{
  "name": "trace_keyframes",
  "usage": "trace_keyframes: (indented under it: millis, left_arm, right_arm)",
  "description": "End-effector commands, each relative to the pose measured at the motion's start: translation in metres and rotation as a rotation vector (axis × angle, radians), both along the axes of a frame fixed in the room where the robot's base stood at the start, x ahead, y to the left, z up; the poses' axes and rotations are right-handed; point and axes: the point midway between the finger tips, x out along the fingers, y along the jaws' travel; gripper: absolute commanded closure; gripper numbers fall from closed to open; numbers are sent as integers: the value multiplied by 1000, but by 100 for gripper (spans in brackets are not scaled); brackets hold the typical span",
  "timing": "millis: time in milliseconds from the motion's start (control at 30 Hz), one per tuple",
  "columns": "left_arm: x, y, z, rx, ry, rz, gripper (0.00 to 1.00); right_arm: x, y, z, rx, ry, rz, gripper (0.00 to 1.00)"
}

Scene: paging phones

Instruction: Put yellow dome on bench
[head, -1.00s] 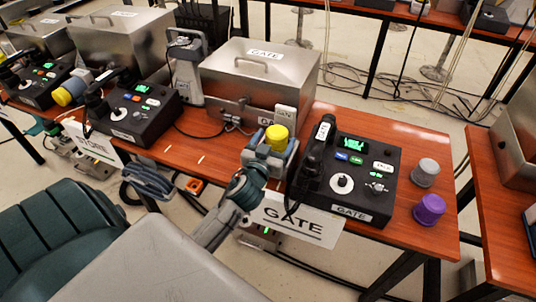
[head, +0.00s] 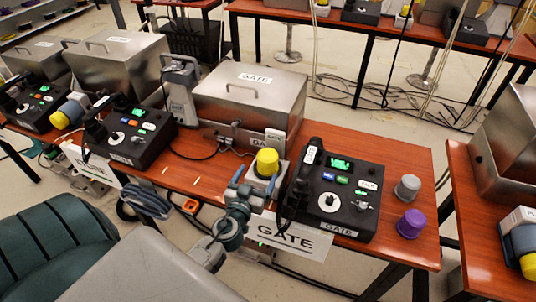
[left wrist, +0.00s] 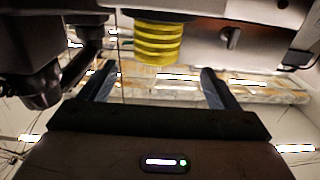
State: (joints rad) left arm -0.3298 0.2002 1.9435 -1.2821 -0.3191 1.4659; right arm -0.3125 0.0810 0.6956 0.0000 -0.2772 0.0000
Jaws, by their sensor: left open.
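The yellow dome (head: 267,161) sits upright on a light grey boxy base on the bench (head: 190,180), left of the black GATE console. My left gripper (head: 254,184) is open, just in front of and slightly below the dome. In the left wrist view the ribbed yellow dome (left wrist: 158,42) appears beyond the open, empty fingers (left wrist: 155,78), between them sideways. I cannot tell whether a finger touches the base. My right gripper is not in view.
The black GATE console (head: 335,195) stands close right of the dome. A grey knob (head: 407,187) and a purple knob (head: 411,223) stand near the bench's right end. A metal GATE box (head: 250,95) is behind. Bare wood lies left of the dome.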

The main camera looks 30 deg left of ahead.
Motion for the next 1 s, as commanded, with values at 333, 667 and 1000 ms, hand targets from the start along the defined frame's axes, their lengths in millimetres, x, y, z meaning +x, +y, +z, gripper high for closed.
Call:
trace_keyframes:
  millis: [333, 667, 1000]
  left_arm:
    - [37, 9, 2, 0, 2, -4, 17]
    - [66, 14, 6, 0, 3, -5, 17]
    - [104, 21, 7, 0, 3, -5, 17]
  right_arm:
    - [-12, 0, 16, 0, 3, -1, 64]
    - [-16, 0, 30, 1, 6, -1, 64]
    - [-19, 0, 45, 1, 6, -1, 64]
